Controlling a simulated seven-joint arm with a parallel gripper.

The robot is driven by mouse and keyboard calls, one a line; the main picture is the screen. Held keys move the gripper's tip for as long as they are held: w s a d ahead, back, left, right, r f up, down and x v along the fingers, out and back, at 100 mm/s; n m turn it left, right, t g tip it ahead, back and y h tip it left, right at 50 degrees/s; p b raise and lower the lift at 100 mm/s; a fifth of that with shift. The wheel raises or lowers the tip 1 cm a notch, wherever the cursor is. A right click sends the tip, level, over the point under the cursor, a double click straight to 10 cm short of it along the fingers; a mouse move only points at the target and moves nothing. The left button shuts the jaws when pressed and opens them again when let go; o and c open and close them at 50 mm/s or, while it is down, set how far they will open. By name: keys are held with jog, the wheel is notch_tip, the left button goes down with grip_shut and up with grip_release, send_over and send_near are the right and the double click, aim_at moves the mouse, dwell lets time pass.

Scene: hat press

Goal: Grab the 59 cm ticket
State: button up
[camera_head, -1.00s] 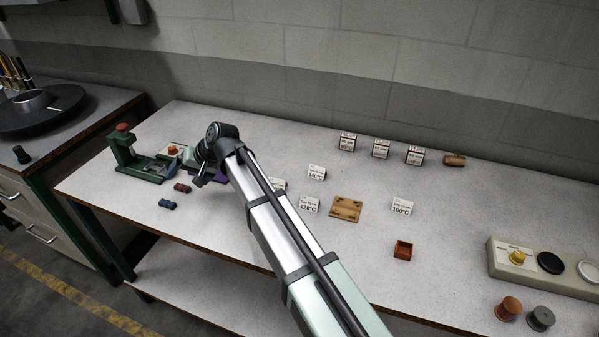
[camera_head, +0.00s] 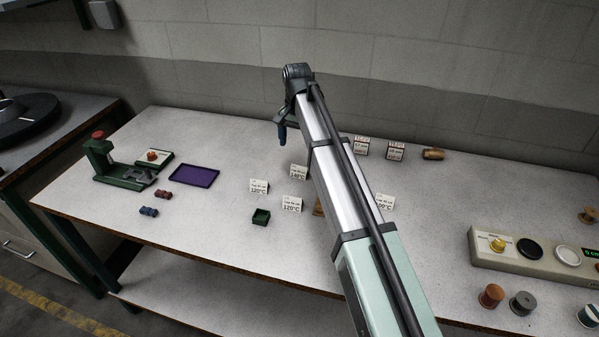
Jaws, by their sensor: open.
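Two small white cards with red headings stand upright at the back of the table, a left one (camera_head: 361,146) and a right one (camera_head: 395,150). Their print is too small to tell which, if either, is the 59 cm ticket. A third such card, seen earlier to their left, is hidden behind my arm. My gripper (camera_head: 281,134) hangs above the table at the back, left of these cards. It is open, with nothing seen between its fingers, and apart from the cards.
A brown roll (camera_head: 433,154) lies right of the ticket cards. A purple tray (camera_head: 194,175) and green press (camera_head: 118,163) are left; a button panel (camera_head: 548,257) is right.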

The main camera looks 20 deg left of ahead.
aim_at(299, 167)
notch_tip(299, 167, down, 6)
jog(key=shift+r, duration=0.1)
jog(key=shift+w+d+f, duration=0.1)
jog(key=shift+w+f, duration=0.05)
jog(key=shift+f, duration=1.15)
jog(key=shift+w+d+f, duration=0.1)
jog(key=shift+w+f, duration=0.05)
jog(key=shift+f, duration=1.15)
jog(key=shift+c, duration=0.4)
jog(key=c, duration=1)
jog(key=shift+r, duration=0.1)
jog(key=shift+c, duration=0.2)
